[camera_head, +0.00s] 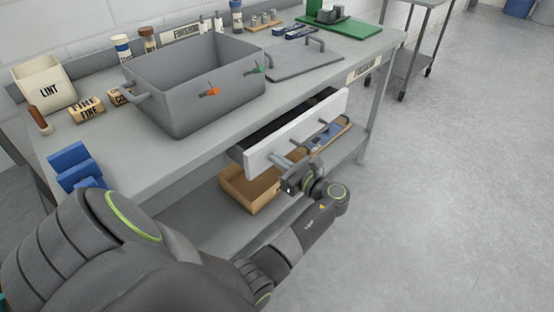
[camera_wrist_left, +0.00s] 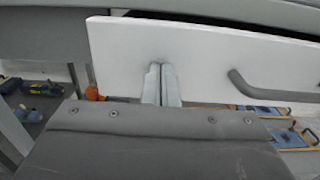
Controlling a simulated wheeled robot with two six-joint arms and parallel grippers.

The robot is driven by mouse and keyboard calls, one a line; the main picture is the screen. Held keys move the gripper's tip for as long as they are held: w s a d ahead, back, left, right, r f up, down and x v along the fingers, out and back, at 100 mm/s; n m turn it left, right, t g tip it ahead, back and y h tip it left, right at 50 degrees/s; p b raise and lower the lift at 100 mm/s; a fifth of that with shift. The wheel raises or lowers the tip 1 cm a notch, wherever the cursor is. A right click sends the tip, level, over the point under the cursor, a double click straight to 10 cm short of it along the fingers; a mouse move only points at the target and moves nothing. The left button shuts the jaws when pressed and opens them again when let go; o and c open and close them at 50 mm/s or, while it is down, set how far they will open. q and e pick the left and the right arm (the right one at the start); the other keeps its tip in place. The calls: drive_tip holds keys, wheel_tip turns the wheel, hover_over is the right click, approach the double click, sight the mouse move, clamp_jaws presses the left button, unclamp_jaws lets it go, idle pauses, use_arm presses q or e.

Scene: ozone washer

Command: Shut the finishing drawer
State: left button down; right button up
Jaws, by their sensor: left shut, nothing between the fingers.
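The finishing drawer stands pulled out under the front edge of the bench, with its dark interior showing behind its white front (camera_head: 300,133). The white front also fills much of the left wrist view (camera_wrist_left: 205,62). A grey bar handle (camera_wrist_left: 268,94) is on the front, to the right of my fingers. My left gripper (camera_head: 281,161) is shut and empty. Its fingertips (camera_wrist_left: 161,68) point at the lower left part of the drawer front and look to be at or touching it; contact is not certain. My right gripper is out of view.
The grey bench (camera_head: 170,160) carries a large grey bin (camera_head: 200,95), a lint box (camera_head: 44,82), blue blocks (camera_head: 76,165) and a green board (camera_head: 340,27). Below, a shelf holds a cardboard box (camera_head: 250,193) and blue tools.

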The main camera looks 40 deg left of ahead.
sight(255, 145)
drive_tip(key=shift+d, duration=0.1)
